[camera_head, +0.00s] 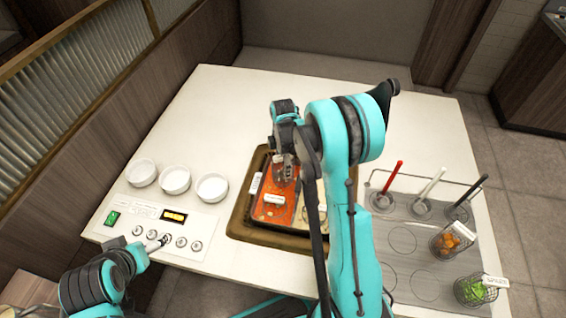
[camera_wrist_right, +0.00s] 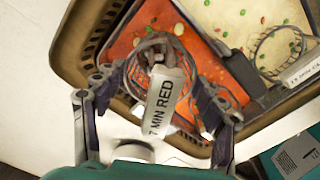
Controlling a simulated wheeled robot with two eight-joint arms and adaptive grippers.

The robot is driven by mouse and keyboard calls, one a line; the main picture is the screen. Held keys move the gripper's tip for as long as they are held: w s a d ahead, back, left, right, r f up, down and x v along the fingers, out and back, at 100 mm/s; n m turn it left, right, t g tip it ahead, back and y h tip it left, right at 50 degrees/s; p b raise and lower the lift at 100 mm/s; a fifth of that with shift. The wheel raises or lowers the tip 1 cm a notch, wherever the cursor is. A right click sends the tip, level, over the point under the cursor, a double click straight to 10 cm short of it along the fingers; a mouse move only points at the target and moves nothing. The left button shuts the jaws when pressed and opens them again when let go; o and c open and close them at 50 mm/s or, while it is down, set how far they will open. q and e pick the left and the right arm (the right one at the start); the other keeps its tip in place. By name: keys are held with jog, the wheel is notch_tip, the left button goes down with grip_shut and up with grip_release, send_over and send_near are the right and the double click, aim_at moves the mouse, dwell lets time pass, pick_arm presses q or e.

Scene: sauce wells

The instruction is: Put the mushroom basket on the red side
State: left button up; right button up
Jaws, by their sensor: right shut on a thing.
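My right gripper (camera_head: 284,160) is over the red side (camera_head: 272,212) of the divided pot. In the right wrist view the right gripper (camera_wrist_right: 160,68) is shut on a wire basket (camera_wrist_right: 180,48) with a white tag reading "7 MIN RED" (camera_wrist_right: 165,100). I take it as the mushroom basket; its contents are mostly hidden. It is over the red broth; whether it touches bottom I cannot tell. The pale side (camera_wrist_right: 235,20) holds another tagged wire basket (camera_wrist_right: 275,48). My left gripper (camera_head: 157,243) is at the knobs of the control panel (camera_head: 140,217); its jaws are too small to read.
Three white bowls (camera_head: 175,180) stand left of the pot. At the right, a grey rack (camera_head: 402,270) holds red, white and black handled tools, a basket with orange food (camera_head: 447,243) and a basket with green food (camera_head: 472,290). The table's back (camera_head: 240,95) is clear.

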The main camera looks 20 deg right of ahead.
jog(key=shift+f+b, duration=1.95)
jog(key=shift+f, duration=0.8)
jog(key=shift+f+b, duration=0.35)
jog(key=shift+b, duration=0.05)
jog(key=o, duration=1.5)
jog(key=shift+r+p, duration=3.65)
jog(key=shift+r, duration=1.95)
jog(key=shift+f, duration=0.1)
